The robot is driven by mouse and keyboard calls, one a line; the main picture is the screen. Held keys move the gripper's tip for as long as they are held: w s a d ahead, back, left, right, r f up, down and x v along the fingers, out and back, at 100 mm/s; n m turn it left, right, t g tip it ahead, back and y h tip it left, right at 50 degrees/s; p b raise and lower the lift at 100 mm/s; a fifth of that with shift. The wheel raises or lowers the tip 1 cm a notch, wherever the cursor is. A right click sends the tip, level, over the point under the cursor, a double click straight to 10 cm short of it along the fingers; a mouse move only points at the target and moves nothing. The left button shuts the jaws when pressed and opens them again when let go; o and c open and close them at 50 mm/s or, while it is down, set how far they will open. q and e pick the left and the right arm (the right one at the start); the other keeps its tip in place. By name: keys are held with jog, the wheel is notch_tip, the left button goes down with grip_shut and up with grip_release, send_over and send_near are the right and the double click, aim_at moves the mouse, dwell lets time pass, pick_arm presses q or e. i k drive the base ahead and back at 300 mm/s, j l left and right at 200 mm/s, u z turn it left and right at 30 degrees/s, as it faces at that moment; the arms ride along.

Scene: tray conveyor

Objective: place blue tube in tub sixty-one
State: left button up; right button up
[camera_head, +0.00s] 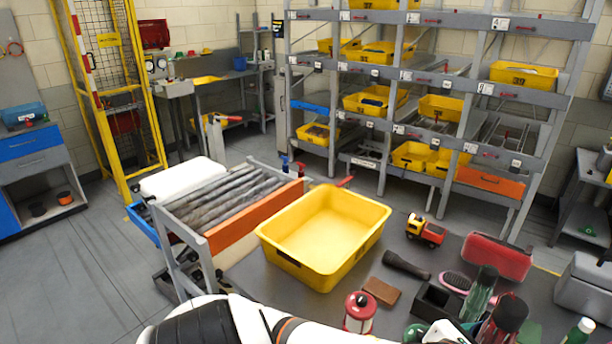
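A large empty yellow tub (283,262) stands on the grey table (400,262), beside the roller conveyor. I cannot read a number on it. More yellow tubs sit on the rack, such as one on the upper right (524,76) and one on the middle level (440,108). Their tags are too small to read surely, so I cannot tell which is sixty-one. I cannot make out a blue tube. A white and black link of my arm crosses the bottom edge, hiding the table's front. Neither gripper shows in the head view.
The roller conveyor (222,190) with an orange side is left of the tub. Right of it lie a toy truck (426,231), a black torch (406,264), a brown block (381,291), a red-lidded jar (360,312), a red case (497,257) and several bottles. Little table is clear.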

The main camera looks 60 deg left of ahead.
aim_at(309, 250)
jog(key=j+u, duration=0.3)
jog(key=j, duration=0.4)
jog(key=i+j+u, duration=0.1)
jog(key=j+u, duration=0.2)
jog(key=j, duration=0.35)
jog(key=i+j+u, duration=0.3)
jog(key=i+j, duration=0.05)
jog(key=i, duration=0.05)
